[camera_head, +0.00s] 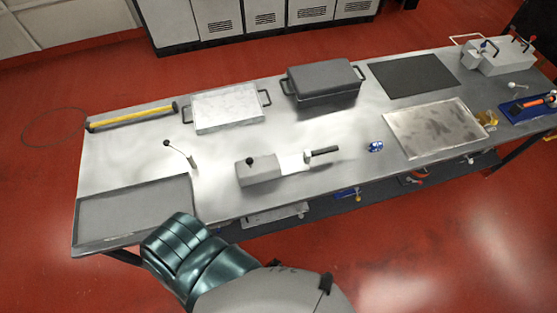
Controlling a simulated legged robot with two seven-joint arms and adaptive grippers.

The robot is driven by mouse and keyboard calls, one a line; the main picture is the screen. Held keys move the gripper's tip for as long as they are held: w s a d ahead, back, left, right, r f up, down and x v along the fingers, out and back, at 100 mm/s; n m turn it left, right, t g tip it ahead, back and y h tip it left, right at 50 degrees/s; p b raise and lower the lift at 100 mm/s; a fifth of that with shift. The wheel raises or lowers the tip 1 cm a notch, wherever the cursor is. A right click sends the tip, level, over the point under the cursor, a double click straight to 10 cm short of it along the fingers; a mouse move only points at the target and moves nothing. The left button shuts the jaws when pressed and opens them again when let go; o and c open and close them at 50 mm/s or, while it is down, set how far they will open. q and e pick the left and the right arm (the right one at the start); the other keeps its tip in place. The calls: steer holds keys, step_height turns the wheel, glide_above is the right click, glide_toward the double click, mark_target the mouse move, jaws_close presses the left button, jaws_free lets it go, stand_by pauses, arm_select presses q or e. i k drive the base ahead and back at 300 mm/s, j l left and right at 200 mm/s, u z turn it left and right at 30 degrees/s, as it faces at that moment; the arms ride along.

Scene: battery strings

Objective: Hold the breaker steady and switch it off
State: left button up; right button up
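I cannot tell for sure which thing is the breaker. A light grey box with a black knob on top (258,172) lies near the table's front edge. A pale flat strip joins its right side and leads to a small black-handled lever (322,152). A dark teal segmented part of my arm reaches up from the bottom, in front of the table's front left corner. No gripper fingertips show, and nothing of mine touches either box.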

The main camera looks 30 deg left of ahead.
mark_target(249, 161)
steer(key=u, duration=1.55)
